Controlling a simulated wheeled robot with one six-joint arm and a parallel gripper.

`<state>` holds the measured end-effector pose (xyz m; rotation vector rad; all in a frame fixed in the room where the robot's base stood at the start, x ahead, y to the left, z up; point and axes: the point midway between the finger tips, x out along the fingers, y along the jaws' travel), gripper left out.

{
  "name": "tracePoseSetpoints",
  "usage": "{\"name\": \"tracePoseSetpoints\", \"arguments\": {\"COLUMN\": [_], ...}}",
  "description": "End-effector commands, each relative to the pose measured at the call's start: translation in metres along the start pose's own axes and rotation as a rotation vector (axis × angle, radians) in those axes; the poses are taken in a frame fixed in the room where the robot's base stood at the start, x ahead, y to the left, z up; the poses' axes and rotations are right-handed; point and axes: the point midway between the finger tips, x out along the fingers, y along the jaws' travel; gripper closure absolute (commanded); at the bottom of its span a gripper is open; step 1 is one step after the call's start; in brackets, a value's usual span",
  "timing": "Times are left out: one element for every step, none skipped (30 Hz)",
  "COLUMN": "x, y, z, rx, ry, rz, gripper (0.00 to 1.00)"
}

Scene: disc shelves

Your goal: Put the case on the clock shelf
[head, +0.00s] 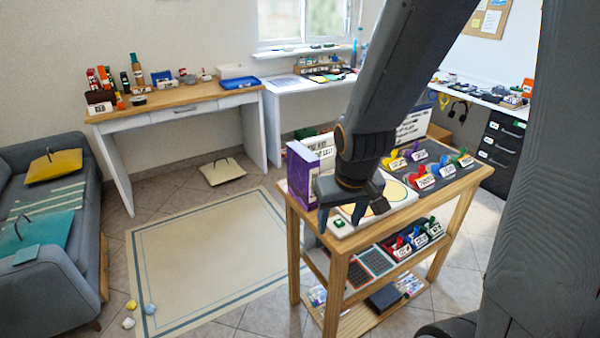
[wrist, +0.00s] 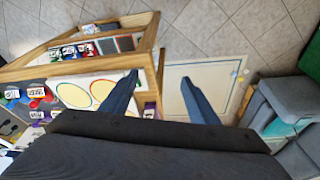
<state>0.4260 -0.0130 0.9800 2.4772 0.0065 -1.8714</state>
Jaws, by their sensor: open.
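My gripper (head: 340,214) is open, with nothing between its fingers, above the near left end of the wooden cart's top (head: 400,212). Its two fingers also show apart in the wrist view (wrist: 160,80). A purple upright box (head: 302,182), which may be the case, stands on the cart top just left of my gripper. A purple patch of it shows beside the left finger in the wrist view (wrist: 149,110). Flat thin cases (head: 409,284) and a dark flat item (head: 384,298) lie on the cart's bottom shelf. I cannot make out a clock in either view.
The cart top holds coloured, labelled items (head: 425,180) and round yellow shapes (head: 392,190). Its middle shelf holds labelled bins (head: 410,243). A desk (head: 180,98) stands at the back left, a sofa (head: 45,220) at the left. The rug (head: 200,250) between is mostly clear.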

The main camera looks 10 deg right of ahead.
Motion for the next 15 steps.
{"name": "tracePoseSetpoints", "arguments": {"x": [0.015, 0.023, 0.034, 0.041, 0.049, 0.057, 0.063, 0.069, 0.076, 0.081, 0.085, 0.09, 0.092, 0.095, 0.097], "y": [0.006, 0.01, 0.014, 0.017, 0.019, 0.021, 0.023, 0.024, 0.025, 0.025, 0.025, 0.025, 0.024, 0.023, 0.022], "z": [-0.018, -0.031, -0.05, -0.063, -0.076, -0.094, -0.106, -0.117, -0.132, -0.142, -0.151, -0.163, -0.17, -0.177, -0.185], "rx": [-0.011, -0.022, -0.037, -0.049, -0.06, -0.076, -0.088, -0.098, -0.112, -0.123, -0.132, -0.143, -0.152, -0.158, -0.165], "ry": [0.053, 0.096, 0.158, 0.205, 0.251, 0.314, 0.361, 0.407, 0.471, 0.517, 0.564, 0.624, 0.667, 0.708, 0.761], "rz": [0.007, 0.01, 0.012, 0.012, 0.012, 0.009, 0.005, 0.0, -0.008, -0.016, -0.025, -0.037, -0.048, -0.058, -0.072], "gripper": [0.45, 0.45, 0.45, 0.45, 0.45, 0.45, 0.45, 0.45, 0.45, 0.45, 0.45, 0.45, 0.45, 0.45, 0.45]}}
